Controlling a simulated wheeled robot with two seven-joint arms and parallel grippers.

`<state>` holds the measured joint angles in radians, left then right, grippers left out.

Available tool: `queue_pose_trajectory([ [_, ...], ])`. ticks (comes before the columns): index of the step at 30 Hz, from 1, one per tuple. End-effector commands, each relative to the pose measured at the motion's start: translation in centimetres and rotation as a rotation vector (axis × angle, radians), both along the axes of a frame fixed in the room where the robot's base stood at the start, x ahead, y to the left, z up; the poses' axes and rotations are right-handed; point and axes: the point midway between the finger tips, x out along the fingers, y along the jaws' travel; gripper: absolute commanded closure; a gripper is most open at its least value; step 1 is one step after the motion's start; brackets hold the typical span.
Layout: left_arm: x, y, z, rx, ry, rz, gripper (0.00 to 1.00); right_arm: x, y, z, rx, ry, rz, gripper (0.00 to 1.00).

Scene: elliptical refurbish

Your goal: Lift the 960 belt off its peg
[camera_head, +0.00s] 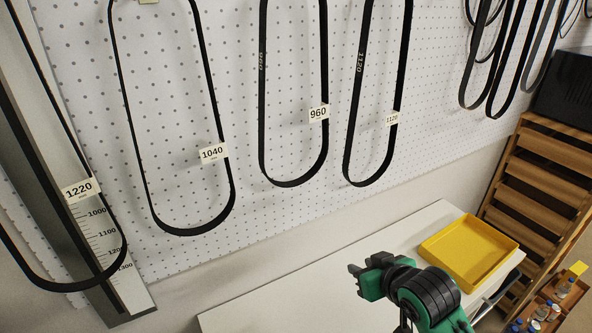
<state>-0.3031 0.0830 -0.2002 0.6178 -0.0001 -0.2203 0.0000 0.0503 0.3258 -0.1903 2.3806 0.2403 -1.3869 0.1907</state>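The 960 belt (262,130) is a long black loop hanging on the white pegboard at upper middle. Its white 960 tag (318,113) is on its right strand. The top of the loop and its peg are above the picture's edge. My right gripper (359,277), dark with a green and black wrist, is low in the picture over the white table, below and to the right of the belt and apart from it. Nothing shows held in it, but its finger gap is unclear. My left gripper is not in view.
The 1040 belt (186,233) hangs left of the 960 belt, the 1120 belt (350,140) right. The 1220 belt (60,287) hangs over a ruler (125,285) at far left. A yellow tray (470,250) is on the white table (290,300). A wooden rack (540,165) stands right.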

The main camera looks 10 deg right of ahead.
Motion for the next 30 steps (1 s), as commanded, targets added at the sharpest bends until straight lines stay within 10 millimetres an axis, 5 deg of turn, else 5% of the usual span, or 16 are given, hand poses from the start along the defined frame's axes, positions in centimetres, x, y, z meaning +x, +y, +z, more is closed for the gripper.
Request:
queue_pose_trajectory([
  [9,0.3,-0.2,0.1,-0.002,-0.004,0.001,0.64,5.3,0.6,12.8,0.053,-0.261,0.058,0.7],
  [21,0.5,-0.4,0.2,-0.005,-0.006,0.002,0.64,6.7,1.1,28.4,0.112,-0.537,0.135,0.7],
  [30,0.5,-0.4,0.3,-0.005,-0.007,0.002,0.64,6.3,1.4,33.0,0.13,-0.611,0.163,0.7],
])
